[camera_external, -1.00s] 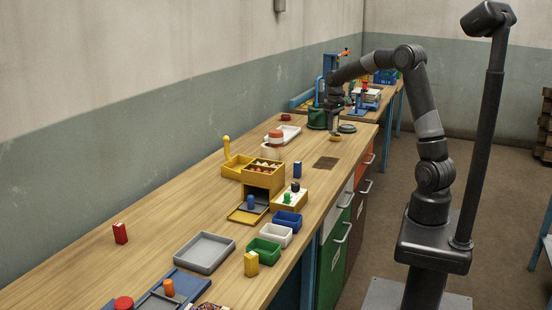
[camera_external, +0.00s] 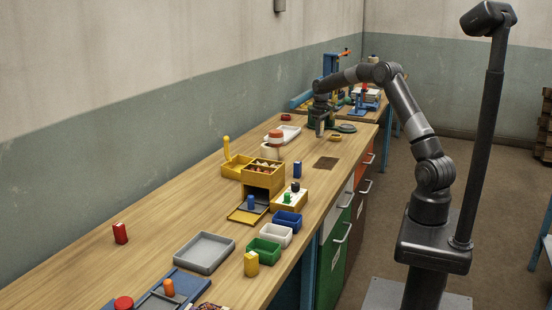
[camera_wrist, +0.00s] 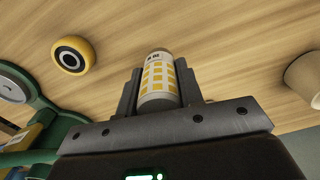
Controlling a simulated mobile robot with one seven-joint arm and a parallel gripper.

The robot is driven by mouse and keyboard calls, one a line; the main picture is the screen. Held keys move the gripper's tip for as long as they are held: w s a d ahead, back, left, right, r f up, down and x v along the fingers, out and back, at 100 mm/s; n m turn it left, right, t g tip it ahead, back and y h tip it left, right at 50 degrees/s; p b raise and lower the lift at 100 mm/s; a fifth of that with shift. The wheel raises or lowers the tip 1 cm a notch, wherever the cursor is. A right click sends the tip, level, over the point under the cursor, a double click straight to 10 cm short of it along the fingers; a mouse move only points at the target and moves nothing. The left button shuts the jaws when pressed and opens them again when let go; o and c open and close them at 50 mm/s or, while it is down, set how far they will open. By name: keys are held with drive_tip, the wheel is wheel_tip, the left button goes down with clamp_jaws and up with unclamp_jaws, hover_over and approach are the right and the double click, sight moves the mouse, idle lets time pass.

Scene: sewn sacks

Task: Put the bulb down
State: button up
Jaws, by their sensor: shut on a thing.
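My gripper (camera_external: 320,134) is over the far part of the long wooden bench, pointing down. In the wrist view my gripper (camera_wrist: 157,92) is shut on a white cylinder with yellow squares (camera_wrist: 158,80), held between both fingers. It is the only thing held, and I cannot make out a bulb shape; its near end is hidden by the gripper. In the external view it is too small to tell apart from the fingers. Whether it touches the bench is not clear.
A yellow ring with a dark centre (camera_wrist: 72,54) lies on the bench close by; it also shows in the external view (camera_external: 335,137). A green stand (camera_wrist: 60,125) is at left, a cream round thing (camera_wrist: 305,78) at right. Bare wood (camera_wrist: 215,40) lies between them.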

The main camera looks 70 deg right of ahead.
drive_tip(key=shift+w+a+f, duration=0.35)
drive_tip(key=shift+w+f, duration=0.1)
drive_tip(key=shift+w, duration=0.25)
drive_tip(key=shift+f, duration=2.05)
drive_tip(key=shift+f, duration=0.1)
drive_tip(key=o, duration=1)
